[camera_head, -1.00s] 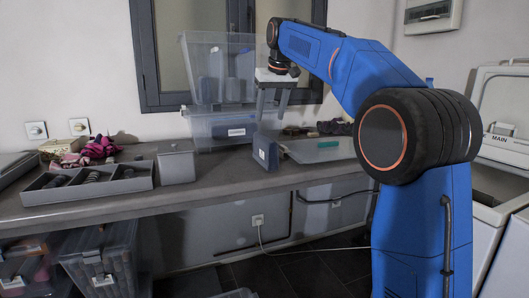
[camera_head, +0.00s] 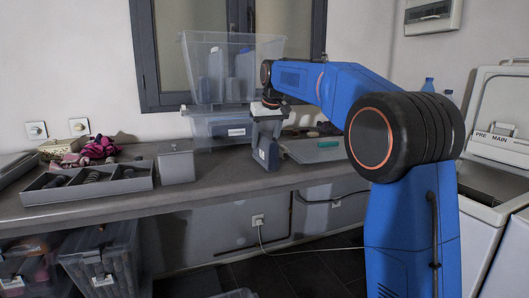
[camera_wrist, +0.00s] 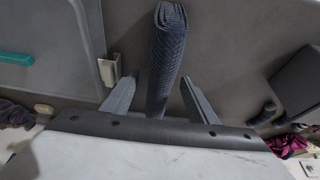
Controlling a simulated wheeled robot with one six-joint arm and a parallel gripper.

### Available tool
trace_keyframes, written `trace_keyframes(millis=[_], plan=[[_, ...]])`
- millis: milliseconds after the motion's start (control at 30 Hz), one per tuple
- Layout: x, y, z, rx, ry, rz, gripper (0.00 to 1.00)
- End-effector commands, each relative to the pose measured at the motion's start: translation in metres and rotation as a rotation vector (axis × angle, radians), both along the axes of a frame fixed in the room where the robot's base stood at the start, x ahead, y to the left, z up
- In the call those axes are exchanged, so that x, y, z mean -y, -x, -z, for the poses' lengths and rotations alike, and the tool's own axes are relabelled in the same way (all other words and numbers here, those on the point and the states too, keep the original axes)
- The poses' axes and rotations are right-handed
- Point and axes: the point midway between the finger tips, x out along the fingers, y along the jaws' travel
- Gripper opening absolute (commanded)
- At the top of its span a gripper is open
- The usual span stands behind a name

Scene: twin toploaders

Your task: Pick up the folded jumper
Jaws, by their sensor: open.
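The folded jumper (camera_wrist: 165,55) is a dark blue, ribbed knit slab standing on edge in the wrist view. In the wrist view the gripper (camera_wrist: 158,88) is open, with one finger on each side of the jumper. A gap shows on the left side; the right finger is closer, and I cannot tell if it touches. The jumper's lower part is hidden in the wrist view.
Stacked clear bins (camera_head: 222,125) stand close behind, left of the gripper. A lidded grey box (camera_head: 176,166) and a divided tray (camera_head: 88,184) are farther left on the worktop (camera_head: 225,180).

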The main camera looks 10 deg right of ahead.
Motion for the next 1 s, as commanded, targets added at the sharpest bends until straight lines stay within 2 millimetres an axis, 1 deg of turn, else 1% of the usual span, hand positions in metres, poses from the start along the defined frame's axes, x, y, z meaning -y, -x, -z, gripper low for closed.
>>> trace_keyframes(millis=[33, 133, 367, 467, 500, 600, 867, 1000], plan=[[0.000, -0.002, 0.007, -0.002, 0.000, 0.000, 0.53], [-0.001, -0.006, 0.016, -0.001, 0.000, 0.000, 0.53], [-0.001, -0.007, 0.017, 0.000, 0.000, 0.000, 0.53], [-0.001, -0.007, 0.017, 0.000, 0.000, 0.000, 0.32], [-0.001, -0.007, 0.017, 0.000, 0.000, 0.000, 0.22], [-0.001, -0.007, 0.017, 0.000, 0.000, 0.000, 0.00], [-0.001, -0.007, 0.015, 0.002, 0.000, 0.000, 0.00], [-0.001, -0.007, 0.002, 0.003, 0.000, 0.000, 0.00]])
